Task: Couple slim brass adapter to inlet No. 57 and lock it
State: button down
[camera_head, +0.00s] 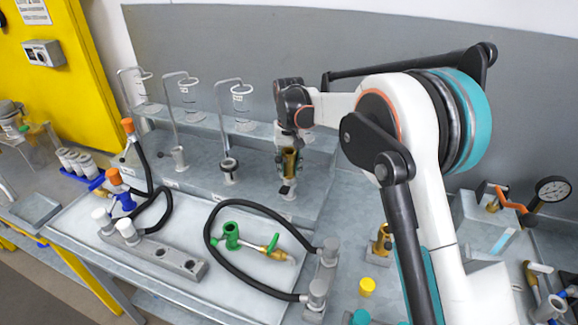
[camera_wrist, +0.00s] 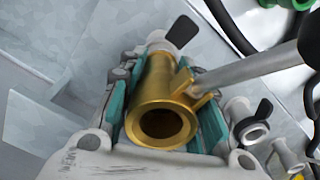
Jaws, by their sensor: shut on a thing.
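My gripper (camera_head: 290,160) is shut on a brass adapter (camera_head: 288,165), held upright over the right end of the grey stepped bench. In the wrist view the adapter (camera_wrist: 155,95) sits between the teal finger pads, its open round mouth facing the camera and a small brass fork on its side. A grey fitting with a black lever (camera_head: 286,189) is directly below it; its lever (camera_wrist: 182,31) also shows beyond the adapter's far end in the wrist view. I cannot tell whether adapter and fitting are joined. The inlet labels are too small to read.
Two other inlets (camera_head: 229,170) (camera_head: 179,158) stand to the left with bent rods and glass cylinders. A grey rod (camera_wrist: 260,66) passes close to the adapter. A green fitting (camera_head: 231,236) and black hose lie on the tray in front. Another brass piece (camera_head: 381,243) and yellow cap (camera_head: 367,286) stand right.

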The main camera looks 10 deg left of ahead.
jog(key=shift+f, duration=0.45)
dwell(0.6)
jog(key=c, duration=1.1)
grip_release()
jog(key=shift+o, duration=0.9)
notch_tip(320, 180, up, 17)
jog(key=p, duration=0.9)
